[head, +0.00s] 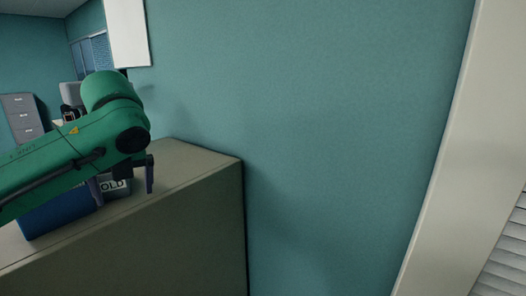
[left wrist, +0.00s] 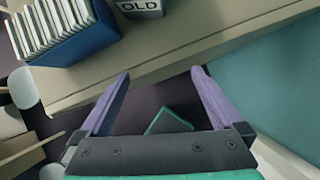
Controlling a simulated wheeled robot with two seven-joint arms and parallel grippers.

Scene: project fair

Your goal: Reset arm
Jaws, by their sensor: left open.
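My left arm, green, comes in from the left in the head view. Its left gripper (head: 122,186) is open, with its purple fingers over or beside the top of a long beige cabinet (head: 205,172). In the left wrist view the two fingers (left wrist: 161,74) stand wide apart with nothing between them. The cabinet top (left wrist: 185,40) lies beyond the fingertips there. My right gripper is in neither view.
A blue box (head: 58,212) stands on the cabinet, partly hidden by my arm; the left wrist view shows it full of white folders (left wrist: 50,22). A grey box marked OLD (head: 116,187) is beside it. A teal wall (head: 320,120) is close behind.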

